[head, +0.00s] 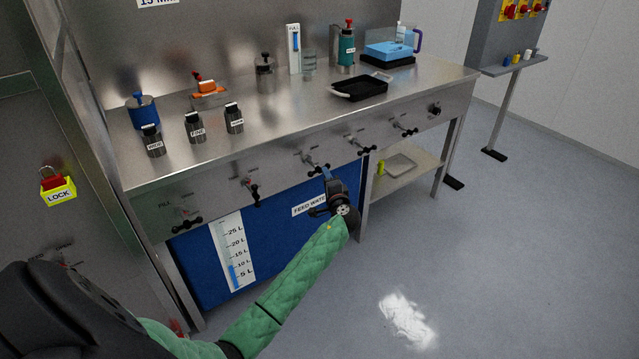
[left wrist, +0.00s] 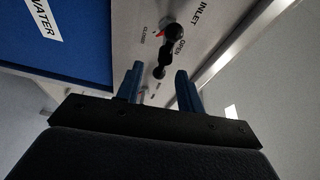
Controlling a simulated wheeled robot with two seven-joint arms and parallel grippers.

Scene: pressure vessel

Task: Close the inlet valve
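The inlet valve's dark handle (left wrist: 166,48) shows in the left wrist view on a steel panel marked INLET, with OPEN and CLOSED labels beside it. Its lower end lies between my left gripper's (left wrist: 159,70) two blue fingers, which are apart. I cannot tell whether they touch it. I cannot tell which label the handle is set to. In the head view my left gripper (head: 327,173) is at the bench's front panel, by a valve handle (head: 315,163) that appears to be this one. My right gripper is not in view.
More valve handles line the front panel, including one to the left (head: 252,188) and one to the right (head: 361,143). The blue feed water tank (head: 275,230) is below. Bottles and a black tray (head: 360,89) stand on the bench (head: 290,115). The floor in front is free.

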